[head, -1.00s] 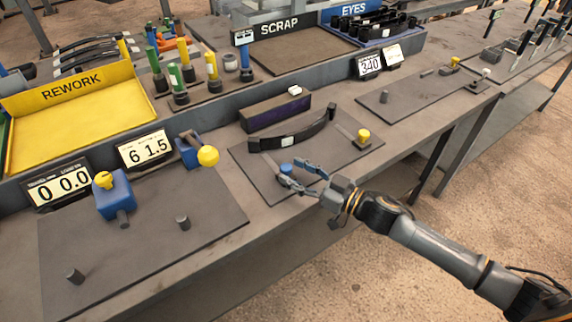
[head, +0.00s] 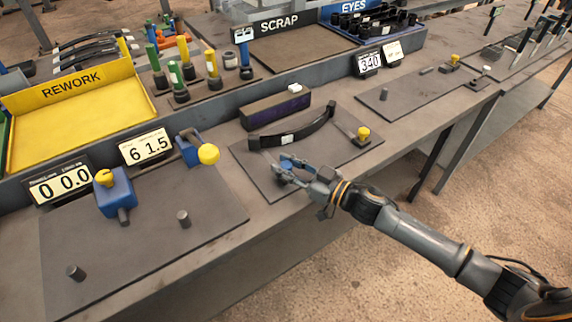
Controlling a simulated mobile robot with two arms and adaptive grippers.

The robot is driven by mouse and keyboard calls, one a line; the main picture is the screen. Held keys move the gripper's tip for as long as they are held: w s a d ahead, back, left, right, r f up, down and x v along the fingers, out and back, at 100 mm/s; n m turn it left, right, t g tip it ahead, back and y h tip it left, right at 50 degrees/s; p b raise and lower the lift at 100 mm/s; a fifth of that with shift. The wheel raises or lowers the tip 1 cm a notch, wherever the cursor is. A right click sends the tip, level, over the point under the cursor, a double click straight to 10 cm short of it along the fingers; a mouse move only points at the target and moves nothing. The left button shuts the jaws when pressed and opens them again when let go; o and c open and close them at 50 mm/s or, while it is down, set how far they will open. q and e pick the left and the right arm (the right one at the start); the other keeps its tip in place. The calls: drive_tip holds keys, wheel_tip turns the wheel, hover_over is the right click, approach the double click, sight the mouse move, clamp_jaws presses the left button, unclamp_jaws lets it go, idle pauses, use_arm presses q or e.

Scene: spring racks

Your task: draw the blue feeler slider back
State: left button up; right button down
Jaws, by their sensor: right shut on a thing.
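The blue feeler slider (head: 286,164) is a small blue knob on the dark plate (head: 262,182) in the middle of the bench, in front of a black curved leaf spring (head: 310,131) with a white label. My right gripper (head: 287,171) is shut on the slider, its fingers around it and hiding much of it. A yellow knob (head: 363,132) stands on a small block at the plate's right end. My left gripper is not in view.
A long dark box (head: 270,111) stands behind the spring. At left, a plate (head: 150,220) carries a blue block (head: 114,192) with a yellow knob, and short pegs. Number displays (head: 60,185) stand behind it. The bench front edge lies below my gripper.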

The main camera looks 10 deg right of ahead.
drive_tip(key=shift+s+d+p, duration=0.25)
drive_tip(key=shift+s+p, duration=0.45)
drive_tip(key=shift+s, duration=0.05)
drive_tip(key=shift+f, duration=0.15)
drive_tip(key=c, duration=1.3)
unclamp_jaws()
drive_tip(key=shift+o, duration=1.2)
drive_tip(key=shift+s+d, duration=0.1)
drive_tip(key=shift+s, duration=0.15)
drive_tip(key=shift+d, duration=0.1)
drive_tip(key=shift+s+d, duration=0.25)
drive_tip(key=v, duration=1.1)
